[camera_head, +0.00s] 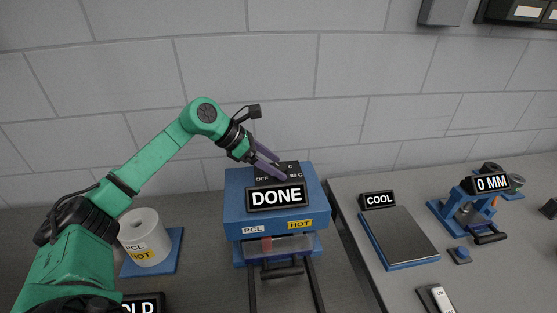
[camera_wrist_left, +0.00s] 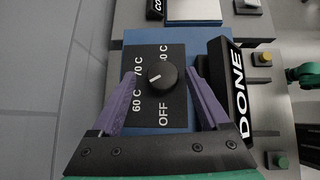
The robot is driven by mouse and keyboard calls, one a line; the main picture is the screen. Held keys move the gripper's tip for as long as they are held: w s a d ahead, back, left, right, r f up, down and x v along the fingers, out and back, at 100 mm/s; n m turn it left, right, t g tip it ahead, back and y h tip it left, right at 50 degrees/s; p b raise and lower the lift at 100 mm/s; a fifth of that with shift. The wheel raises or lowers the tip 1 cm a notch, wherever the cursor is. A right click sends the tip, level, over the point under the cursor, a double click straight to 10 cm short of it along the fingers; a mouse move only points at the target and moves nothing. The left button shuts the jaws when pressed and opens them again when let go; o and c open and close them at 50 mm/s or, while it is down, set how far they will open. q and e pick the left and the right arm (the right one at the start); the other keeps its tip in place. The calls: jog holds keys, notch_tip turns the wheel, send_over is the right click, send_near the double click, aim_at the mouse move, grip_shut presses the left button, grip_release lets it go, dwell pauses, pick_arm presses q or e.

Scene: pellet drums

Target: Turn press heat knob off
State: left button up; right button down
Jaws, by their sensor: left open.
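The black heat knob (camera_wrist_left: 161,76) sits on a black dial plate (camera_wrist_left: 176,115) marked OFF, 60 C, 70 C and 80 C. Its white mark points left and slightly down in the left wrist view, near 60 C and 70 C; I cannot tell exactly which. The plate is on top of the blue press (camera_head: 233,203), behind its DONE sign (camera_head: 276,198). My left gripper (camera_head: 281,170) is open over the dial. In the wrist view its purple fingertips (camera_wrist_left: 165,73) are on either side of the knob, with no clear contact. In the head view the fingers hide the knob.
The DONE sign (camera_wrist_left: 232,90) stands close beside one finger. A white PCL HOT drum (camera_head: 146,238) on a blue base is left of the press. A COOL plate (camera_head: 401,237) and a 0 MM gauge (camera_head: 490,184) are to the right. The wall is behind.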

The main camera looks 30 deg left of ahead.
pick_arm(q)
jog(key=shift+w+d+f, duration=0.3)
jog(key=shift+d+f, duration=0.2)
jog(key=shift+f, duration=0.05)
jog(key=shift+d, duration=0.1)
jog(key=shift+s, duration=0.15)
jog(key=shift+c, duration=0.6)
grip_shut()
pick_arm(e)
jog(key=shift+w+a+r, duration=0.1)
jog(key=shift+a+r, duration=0.2)
jog(key=shift+a, duration=0.15)
jog(key=shift+f, duration=0.1)
